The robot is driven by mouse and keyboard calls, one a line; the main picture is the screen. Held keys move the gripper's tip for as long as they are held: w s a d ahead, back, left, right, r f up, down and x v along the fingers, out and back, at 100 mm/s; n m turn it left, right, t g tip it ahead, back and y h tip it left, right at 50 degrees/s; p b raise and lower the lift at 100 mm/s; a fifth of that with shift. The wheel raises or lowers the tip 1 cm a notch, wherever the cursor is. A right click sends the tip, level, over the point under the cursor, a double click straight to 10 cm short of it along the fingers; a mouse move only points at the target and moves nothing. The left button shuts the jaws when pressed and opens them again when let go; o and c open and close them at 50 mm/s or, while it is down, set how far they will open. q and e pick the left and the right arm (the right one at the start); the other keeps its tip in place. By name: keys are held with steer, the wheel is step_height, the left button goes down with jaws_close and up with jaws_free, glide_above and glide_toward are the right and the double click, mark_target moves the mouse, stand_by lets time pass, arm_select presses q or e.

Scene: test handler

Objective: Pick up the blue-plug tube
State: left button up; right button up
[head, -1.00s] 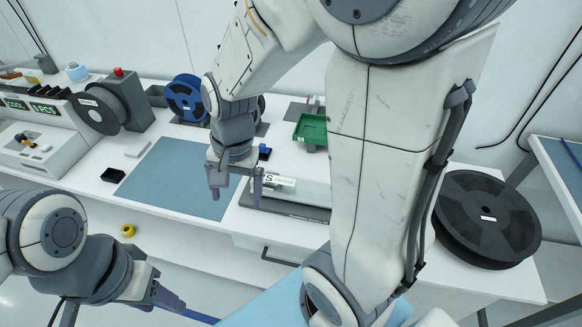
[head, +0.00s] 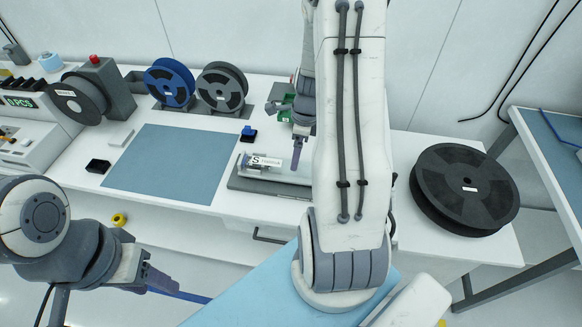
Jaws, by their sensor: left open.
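Clear tubes (head: 285,173) lie on a grey tray (head: 262,188) near the front edge of the white bench, with a white label marked S (head: 265,162) at their left part. The plug colours are too small to tell, and my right arm hides the tray's right end. My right gripper (head: 298,152) is over the tubes; one finger shows clearly, and the arm hides much of the rest. My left gripper (head: 164,283) is open at the lower left, in front of the bench and away from the tubes.
A blue-grey mat (head: 172,163) lies bare left of the tray. A blue reel (head: 169,82) and a grey reel (head: 222,86) stand behind. A small blue-topped block (head: 248,133) is behind the tray. A large black reel (head: 465,188) lies at the right.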

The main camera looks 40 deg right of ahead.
steer(key=f, duration=0.5)
steer(key=shift+w+a, duration=0.15)
steer(key=shift+a, duration=0.2)
steer(key=c, duration=1.5)
